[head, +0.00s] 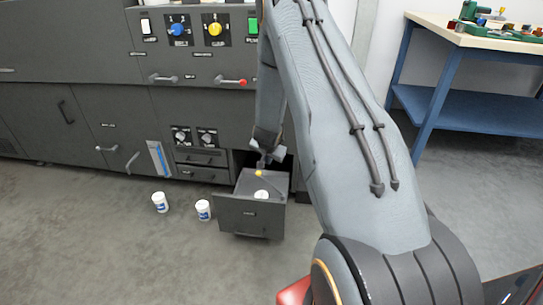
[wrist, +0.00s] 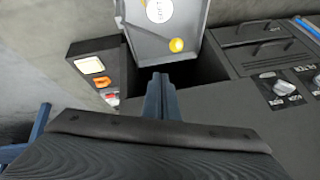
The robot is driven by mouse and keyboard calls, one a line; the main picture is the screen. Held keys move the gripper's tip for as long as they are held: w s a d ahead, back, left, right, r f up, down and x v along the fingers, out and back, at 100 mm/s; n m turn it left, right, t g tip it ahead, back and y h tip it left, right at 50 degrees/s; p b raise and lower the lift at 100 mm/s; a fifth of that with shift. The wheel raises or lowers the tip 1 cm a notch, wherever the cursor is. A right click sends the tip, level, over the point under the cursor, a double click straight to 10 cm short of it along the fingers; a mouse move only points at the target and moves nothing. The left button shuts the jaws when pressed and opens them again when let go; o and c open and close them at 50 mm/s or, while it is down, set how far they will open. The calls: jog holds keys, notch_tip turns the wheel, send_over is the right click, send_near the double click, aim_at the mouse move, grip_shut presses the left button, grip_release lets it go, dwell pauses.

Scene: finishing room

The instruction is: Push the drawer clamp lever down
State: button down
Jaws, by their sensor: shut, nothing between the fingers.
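The drawer (head: 249,222) stands pulled out of the low grey cabinet; it also shows at the top of the wrist view (wrist: 195,20). The clamp lever ends in a yellow knob (head: 259,173), near the drawer's cabinet end. In the wrist view the yellow knob (wrist: 177,45) sits beyond my fingertips, slightly right, with a thin pale rod leading left from it. A white round-topped object (head: 261,194) is in the drawer, also in the wrist view (wrist: 159,10). My gripper (head: 264,161) is shut and empty, close to the knob; its fingers (wrist: 160,80) appear apart from it. Contact is unclear in the head view.
Two white tubs, one left (head: 160,202) and one nearer (head: 203,210), stand on the floor left of the drawer. The cabinet front (head: 110,125) rises behind it. A blue-legged workbench (head: 470,105) stands at right. The floor in front of the drawer is clear.

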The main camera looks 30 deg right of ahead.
jog(key=s+d+r+m+t+b, duration=0.2)
jog(key=s+d+r+m, duration=0.15)
jog(key=s, duration=0.25)
jog(key=m+t+y+b, duration=0.1)
jog(key=m+y, duration=0.1)
jog(key=y, duration=0.3)
send_near(262, 176)
jog(key=b+x, duration=0.4)
jog(key=b, duration=0.1)
jog(key=shift+w+a+f, duration=0.15)
jog(key=shift+a+f, duration=0.05)
jog(key=shift+f, duration=0.1)
jog(key=shift+w+f+b, duration=0.25)
jog(key=shift+w+b, duration=0.15)
jog(key=shift+w, duration=0.1)
jog(key=shift+h, duration=0.3)
